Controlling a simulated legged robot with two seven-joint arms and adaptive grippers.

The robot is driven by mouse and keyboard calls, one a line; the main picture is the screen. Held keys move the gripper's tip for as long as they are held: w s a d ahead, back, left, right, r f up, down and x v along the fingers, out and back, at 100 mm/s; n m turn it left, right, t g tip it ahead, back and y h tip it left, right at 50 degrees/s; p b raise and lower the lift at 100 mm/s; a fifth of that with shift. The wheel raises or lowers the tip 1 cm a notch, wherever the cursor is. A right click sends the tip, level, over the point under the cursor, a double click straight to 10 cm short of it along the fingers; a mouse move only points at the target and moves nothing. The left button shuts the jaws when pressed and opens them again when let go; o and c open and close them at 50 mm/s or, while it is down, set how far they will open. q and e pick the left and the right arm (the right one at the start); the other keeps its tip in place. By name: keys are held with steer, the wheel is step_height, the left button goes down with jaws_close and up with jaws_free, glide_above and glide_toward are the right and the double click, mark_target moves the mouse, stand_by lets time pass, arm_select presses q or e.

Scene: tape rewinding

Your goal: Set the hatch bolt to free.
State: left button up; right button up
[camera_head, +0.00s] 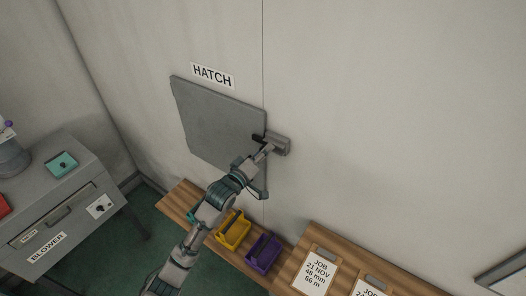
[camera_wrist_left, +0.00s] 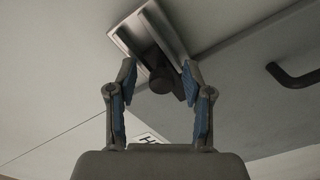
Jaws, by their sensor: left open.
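The grey hatch (camera_head: 212,118) is a flat panel on the wall under a HATCH label. The hatch bolt (camera_head: 281,144) is a metal fitting at the hatch's right edge. My left gripper (camera_head: 264,149) is at the bolt, partly covering it. In the left wrist view the bolt's metal housing (camera_wrist_left: 140,32) is ahead, and a dark round knob (camera_wrist_left: 161,80) shows between the fingers. My left gripper (camera_wrist_left: 159,70) is open, with one finger on each side of the knob. I cannot tell whether either finger touches it. My right gripper is not in view.
A dark handle (camera_wrist_left: 293,77) sticks out from the hatch. Below is a wooden bench (camera_head: 178,204) with a yellow bin (camera_head: 233,232) and a purple bin (camera_head: 263,253). A grey blower cabinet (camera_head: 62,207) stands at left. The wall right of the bolt is clear.

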arm_select(q)
steer(key=shift+d, duration=0.1)
steer(key=shift+a, duration=0.3)
steer(key=shift+c, duration=0.8)
steer(key=shift+a, duration=0.35)
jaws_close()
steer(key=s+d, duration=0.1)
steer(key=d+p, duration=0.1)
steer(key=s+d+p, duration=0.1)
steer(key=d, duration=0.1)
steer(key=shift+s+f, duration=0.15)
steer(key=shift+s, duration=0.15)
